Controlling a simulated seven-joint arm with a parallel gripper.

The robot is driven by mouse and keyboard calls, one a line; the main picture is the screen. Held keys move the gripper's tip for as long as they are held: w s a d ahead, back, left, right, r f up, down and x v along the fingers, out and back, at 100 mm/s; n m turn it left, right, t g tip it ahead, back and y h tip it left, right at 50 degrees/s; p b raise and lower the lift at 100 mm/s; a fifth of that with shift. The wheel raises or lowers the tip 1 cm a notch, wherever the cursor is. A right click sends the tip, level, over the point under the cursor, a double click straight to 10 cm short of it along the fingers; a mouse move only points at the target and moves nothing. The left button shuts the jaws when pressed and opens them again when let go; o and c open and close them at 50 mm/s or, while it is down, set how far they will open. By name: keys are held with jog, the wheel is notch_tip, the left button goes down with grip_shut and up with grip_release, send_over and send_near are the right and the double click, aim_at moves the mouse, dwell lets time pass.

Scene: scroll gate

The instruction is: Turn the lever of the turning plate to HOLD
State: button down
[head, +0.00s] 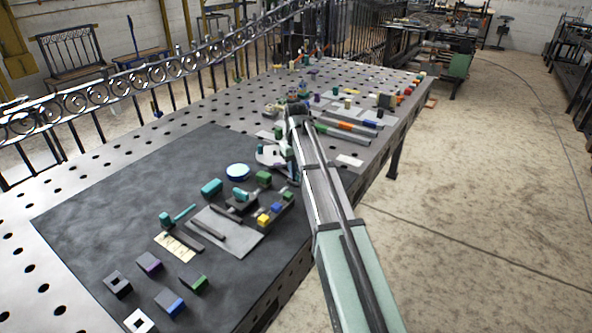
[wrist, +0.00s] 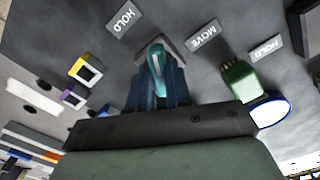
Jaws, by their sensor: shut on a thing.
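In the wrist view, my gripper (wrist: 156,88) is shut on a teal lever (wrist: 157,60), which stands up between the two dark fingers. A grey angled part (wrist: 175,50) shows just beyond the lever; most of the turning plate is hidden by my gripper. Three grey labels lie beyond: a HOLD label (wrist: 123,18) at the upper left, a MOVE label (wrist: 203,36) right of the lever, and another HOLD label (wrist: 267,47) further right. In the head view, my gripper (head: 287,158) is low over the table beside a pale plate (head: 266,156); the lever cannot be made out there.
In the wrist view, a green block (wrist: 237,78) and a blue-rimmed disc (wrist: 270,109) are close on the right. A yellow-edged block (wrist: 86,70) is on the left. In the head view, the dark mat (head: 110,200) has clear room at its left; several tools and blocks lie nearer.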

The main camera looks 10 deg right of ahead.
jog(key=n, duration=0.6)
dwell(0.6)
jog(key=c, duration=1)
grip_release()
jog(key=shift+c, duration=0.2)
notch_tip(320, 180, up, 14)
jog(key=shift+f, duration=0.1)
